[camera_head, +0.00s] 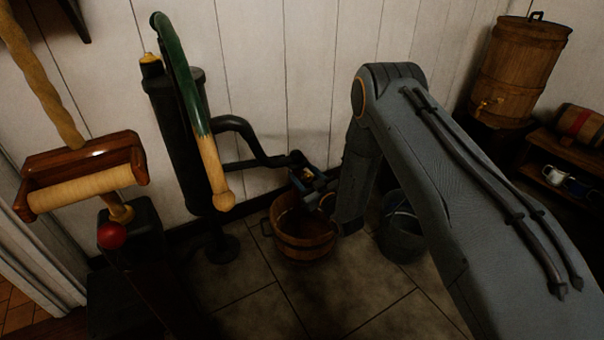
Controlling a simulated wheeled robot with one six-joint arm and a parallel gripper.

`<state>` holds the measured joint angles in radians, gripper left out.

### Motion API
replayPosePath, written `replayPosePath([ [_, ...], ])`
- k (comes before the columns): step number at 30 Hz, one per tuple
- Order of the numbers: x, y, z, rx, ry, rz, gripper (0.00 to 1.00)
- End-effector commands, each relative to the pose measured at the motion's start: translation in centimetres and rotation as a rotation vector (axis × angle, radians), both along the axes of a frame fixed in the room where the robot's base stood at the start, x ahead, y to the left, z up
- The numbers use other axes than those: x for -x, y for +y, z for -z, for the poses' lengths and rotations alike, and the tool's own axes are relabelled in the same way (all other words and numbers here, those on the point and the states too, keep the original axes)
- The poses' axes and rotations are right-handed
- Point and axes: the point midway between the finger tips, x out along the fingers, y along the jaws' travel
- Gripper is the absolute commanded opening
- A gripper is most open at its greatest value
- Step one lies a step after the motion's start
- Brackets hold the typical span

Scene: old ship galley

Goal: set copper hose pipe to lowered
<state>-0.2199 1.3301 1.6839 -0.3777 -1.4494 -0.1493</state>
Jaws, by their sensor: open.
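No pipe that is clearly copper-coloured shows. A dark hand pump (178,110) stands upright against the wall at left. Its long lever, green above and pale wood below (211,165), hangs down along the front of the body. A dark bent pipe (256,146) runs from the pump's right side toward the wooden bucket. My gripper (305,182) is open, above the bucket and close to the pipe's right end. Whether it touches the pipe I cannot tell. The gripper and the dim light partly hide that end.
The wooden bucket (300,241) stands on the tiles below my gripper, with a dark metal bucket (402,232) to its right. A roller on a wooden bracket (82,190) and a red ball knob (111,235) are at left. A barrel (520,70) and shelf stand at right.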

Motion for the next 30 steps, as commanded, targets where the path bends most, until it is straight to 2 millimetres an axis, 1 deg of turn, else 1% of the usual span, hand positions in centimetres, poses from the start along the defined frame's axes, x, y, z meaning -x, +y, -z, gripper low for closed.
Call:
replayPosePath([
  [5, 0.9, -0.7, -0.1, 0.001, 0.001, 0.001, 0.48],
  [12, 4.2, -2.9, -0.1, 0.0, 0.003, 0.002, 0.48],
  [18, 6.1, -4.1, 0.0, 0.001, 0.003, 0.001, 0.48],
  [22, 6.5, -4.4, 0.0, 0.0, 0.001, 0.0, 0.48],
  [30, 6.5, -4.4, 0.0, 0.001, 0.001, 0.0, 0.48],
])
